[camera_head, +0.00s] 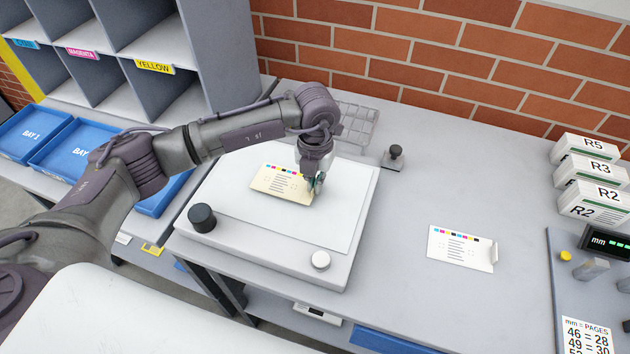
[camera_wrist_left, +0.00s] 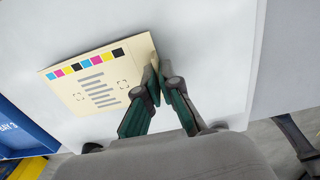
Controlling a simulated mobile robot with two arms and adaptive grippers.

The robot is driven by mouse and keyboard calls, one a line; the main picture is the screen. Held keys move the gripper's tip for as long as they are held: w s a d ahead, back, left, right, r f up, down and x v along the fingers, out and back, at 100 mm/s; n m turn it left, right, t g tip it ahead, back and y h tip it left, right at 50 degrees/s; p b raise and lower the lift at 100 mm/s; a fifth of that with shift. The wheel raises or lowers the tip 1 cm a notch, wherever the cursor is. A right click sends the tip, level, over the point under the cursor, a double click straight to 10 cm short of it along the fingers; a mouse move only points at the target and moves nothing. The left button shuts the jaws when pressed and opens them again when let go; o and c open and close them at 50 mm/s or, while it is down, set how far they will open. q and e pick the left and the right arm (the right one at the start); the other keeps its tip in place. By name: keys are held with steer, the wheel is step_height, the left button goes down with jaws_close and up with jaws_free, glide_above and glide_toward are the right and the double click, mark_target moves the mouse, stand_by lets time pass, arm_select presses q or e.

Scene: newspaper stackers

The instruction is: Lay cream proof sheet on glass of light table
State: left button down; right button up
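The cream proof sheet (camera_head: 280,184) is over the white glass (camera_head: 335,225) of the light table (camera_head: 352,255). It bears a row of colour squares and grey lines. In the left wrist view the sheet (camera_wrist_left: 90,85) extends left from my left gripper (camera_wrist_left: 152,82). My left gripper (camera_head: 317,186) is shut on the sheet's right edge, with its fingertips pinching it. I cannot tell whether the whole sheet touches the glass. My right gripper is not in view.
A white proof sheet (camera_head: 460,248) lies to the right on the bench. Labelled blocks (camera_head: 595,200) stand far right. Blue trays (camera_head: 75,145) and shelves (camera_head: 130,50) are left.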

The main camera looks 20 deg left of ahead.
arm_select(q)
steer(key=shift+f+b, duration=0.45)
steer(key=shift+f, duration=0.15)
steer(key=c, duration=1.8)
jaws_free()
steer(key=o, duration=0.6)
steer(key=shift+c, duration=0.2)
step_height(320, 180, up, 12)
